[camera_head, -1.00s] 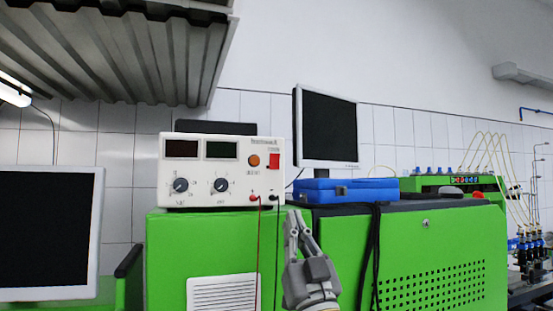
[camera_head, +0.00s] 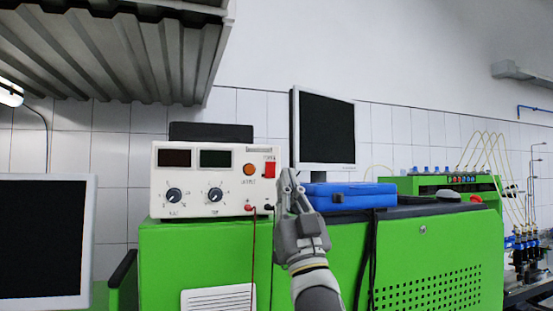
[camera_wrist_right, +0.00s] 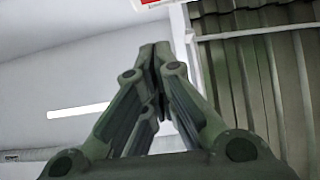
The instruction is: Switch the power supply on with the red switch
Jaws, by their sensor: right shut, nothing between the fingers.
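The power supply (camera_head: 205,208) is a white box with two dark displays, two knobs and an orange button, standing on the green cabinet. Its red switch (camera_head: 269,170) is at the upper right of the front panel. My right gripper (camera_head: 287,177) is shut and empty, with its fingertips just right of and slightly below the red switch; I cannot tell whether they touch the panel. In the right wrist view the closed fingers (camera_wrist_right: 155,55) point up, and a sliver of red on white (camera_wrist_right: 150,2) shows at the top edge. My left gripper is not in view.
A blue case (camera_head: 350,195) lies on the green cabinet (camera_head: 440,255) right of my gripper, with a monitor (camera_head: 325,130) behind it. Red and black leads (camera_head: 253,255) hang from the power supply's front. Another monitor (camera_head: 40,240) stands at the left.

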